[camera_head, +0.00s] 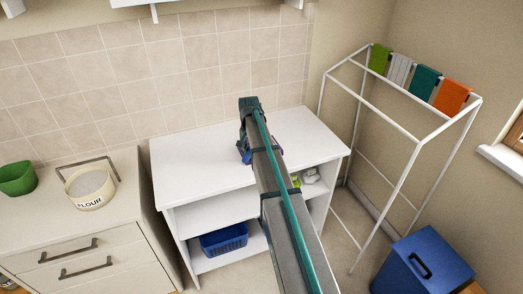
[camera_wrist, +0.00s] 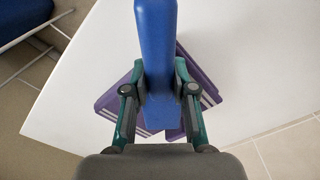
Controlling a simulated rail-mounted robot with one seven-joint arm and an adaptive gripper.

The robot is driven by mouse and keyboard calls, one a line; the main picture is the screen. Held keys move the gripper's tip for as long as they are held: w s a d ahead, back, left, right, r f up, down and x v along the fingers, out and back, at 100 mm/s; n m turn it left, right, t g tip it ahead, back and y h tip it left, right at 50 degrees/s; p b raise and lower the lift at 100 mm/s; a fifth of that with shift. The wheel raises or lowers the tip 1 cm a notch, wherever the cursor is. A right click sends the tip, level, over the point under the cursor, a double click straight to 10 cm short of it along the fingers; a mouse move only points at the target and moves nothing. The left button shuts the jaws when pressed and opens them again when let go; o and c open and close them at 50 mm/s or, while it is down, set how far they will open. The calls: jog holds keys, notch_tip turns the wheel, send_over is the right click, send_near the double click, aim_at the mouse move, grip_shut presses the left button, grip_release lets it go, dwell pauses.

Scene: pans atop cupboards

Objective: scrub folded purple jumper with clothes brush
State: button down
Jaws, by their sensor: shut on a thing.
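My gripper (camera_wrist: 160,90) is shut on the blue clothes brush (camera_wrist: 156,40), with one finger on each side of it. The brush points away from my wrist; its bristles are hidden. The folded purple jumper (camera_wrist: 208,90) with pale stripes lies on the white top under the brush and fingers, partly covered by them. I cannot tell whether the brush touches it. In the head view, my gripper (camera_head: 247,130) is over the white unit's top, and my arm hides most of the brush and jumper.
The white shelf unit (camera_head: 190,160) has a bare top around the jumper and a blue basket (camera_head: 224,240) below. A flour tin (camera_head: 90,188) and green bowl (camera_head: 17,178) stand on the left counter. A white drying rack (camera_head: 400,126) and blue bin (camera_head: 425,265) are at right.

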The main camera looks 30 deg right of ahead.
jog(key=shift+s+d, duration=0.2)
jog(key=shift+d, duration=1.9)
jog(key=shift+s+d+f, duration=0.1)
jog(key=shift+d, duration=0.85)
jog(key=shift+r+p, duration=1.35)
jog(key=shift+r, duration=1.2)
